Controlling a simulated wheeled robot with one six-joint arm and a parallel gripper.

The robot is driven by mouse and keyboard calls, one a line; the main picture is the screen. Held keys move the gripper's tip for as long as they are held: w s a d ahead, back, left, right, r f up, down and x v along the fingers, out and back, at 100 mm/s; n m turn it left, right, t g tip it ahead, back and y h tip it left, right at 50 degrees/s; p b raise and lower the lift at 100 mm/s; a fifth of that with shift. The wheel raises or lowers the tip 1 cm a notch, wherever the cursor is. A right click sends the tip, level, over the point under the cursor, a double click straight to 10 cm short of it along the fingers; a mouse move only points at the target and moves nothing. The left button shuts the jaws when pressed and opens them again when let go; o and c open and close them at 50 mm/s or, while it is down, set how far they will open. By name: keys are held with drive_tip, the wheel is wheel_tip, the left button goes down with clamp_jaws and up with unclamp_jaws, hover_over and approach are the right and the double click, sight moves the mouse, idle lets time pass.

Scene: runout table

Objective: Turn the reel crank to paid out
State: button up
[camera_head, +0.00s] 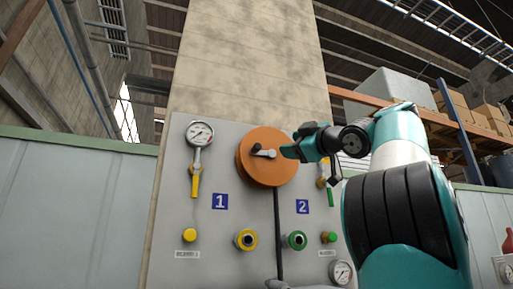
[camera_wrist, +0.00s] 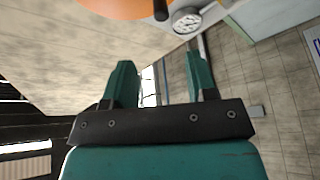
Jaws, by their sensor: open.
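The orange round reel (camera_head: 258,174) is mounted on the grey panel. Its short crank (camera_head: 264,153), grey with a dark knob, sits near the reel's centre and points left. A black line (camera_head: 278,235) hangs down from the reel. In the wrist view the reel's edge (camera_wrist: 115,7) shows at the top with a dark crank part (camera_wrist: 160,9). My gripper (camera_head: 288,151) is just right of the crank, overlapping the reel's right edge in the head view. Its two teal fingers, also in the wrist view (camera_wrist: 158,68), are apart with nothing between them.
The grey panel (camera_head: 222,240) also carries a gauge (camera_head: 200,133) above a yellow lever (camera_head: 195,183), a green lever (camera_head: 330,195) partly behind my arm, yellow and green fittings below, and blue labels 1 and 2. A second gauge (camera_head: 342,272) is low right. Shelves with boxes stand behind.

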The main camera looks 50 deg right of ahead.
sight(256, 152)
drive_tip(key=p+x, duration=0.6)
drive_tip(key=x, duration=0.8)
drive_tip(key=shift+w+r, duration=0.1)
drive_tip(key=shift+w, duration=0.1)
drive_tip(key=shift+w+d+p, duration=0.15)
drive_tip(key=shift+w+p, duration=0.3)
drive_tip(key=shift+w, duration=0.2)
drive_tip(key=shift+c, duration=0.5)
clamp_jaws()
